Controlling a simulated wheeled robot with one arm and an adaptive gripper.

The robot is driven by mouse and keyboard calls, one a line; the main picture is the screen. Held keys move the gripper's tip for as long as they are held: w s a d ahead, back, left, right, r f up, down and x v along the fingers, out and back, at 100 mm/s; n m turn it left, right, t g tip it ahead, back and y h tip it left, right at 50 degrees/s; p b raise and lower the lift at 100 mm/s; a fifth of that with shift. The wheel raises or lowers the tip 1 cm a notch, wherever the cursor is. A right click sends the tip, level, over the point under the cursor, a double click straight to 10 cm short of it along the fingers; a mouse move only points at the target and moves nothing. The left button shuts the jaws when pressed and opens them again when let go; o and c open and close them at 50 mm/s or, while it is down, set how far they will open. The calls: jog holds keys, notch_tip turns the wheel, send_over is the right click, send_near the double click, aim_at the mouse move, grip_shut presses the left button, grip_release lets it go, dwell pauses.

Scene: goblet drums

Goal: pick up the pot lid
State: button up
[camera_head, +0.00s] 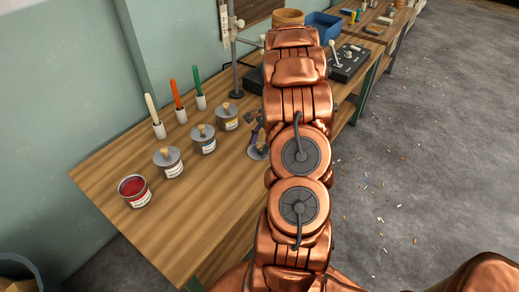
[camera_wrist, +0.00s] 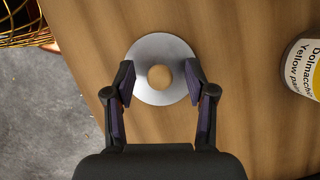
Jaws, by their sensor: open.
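The pot lid (camera_wrist: 152,53) is a grey metal disc with a round wooden knob (camera_wrist: 159,77) at its middle. It lies on the wooden bench, and in the head view the lid (camera_head: 257,152) shows just left of my arm, partly hidden. My gripper (camera_wrist: 161,79) is open above it in the wrist view, with one finger on each side of the knob. The fingertips overlap the disc in the picture; I cannot tell whether they touch it. In the head view the gripper (camera_head: 256,133) is small and mostly hidden by my arm.
Several grey paint pots with wooden-knobbed lids, such as the yellow-labelled pot (camera_head: 227,117), stand left of the lid; it also shows in the wrist view (camera_wrist: 305,68). An open red paint pot (camera_head: 134,191) stands nearer. Brushes in white holders (camera_head: 159,130) line the wall side. The bench front (camera_head: 190,235) is clear.

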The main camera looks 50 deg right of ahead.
jog(key=shift+a+f, duration=0.1)
jog(key=shift+f, duration=0.2)
grip_shut()
jog(key=shift+r, duration=0.1)
dwell(0.4)
jog(key=shift+r, duration=1.6)
jog(key=s+a+r+b, duration=0.1)
jog(key=s+a, duration=0.1)
jog(key=s, duration=1.3)
jog(key=shift+s+a+r, duration=0.3)
jog(key=shift+s+a, duration=0.1)
notch_tip(320, 180, up, 9)
jog(key=p, duration=0.3)
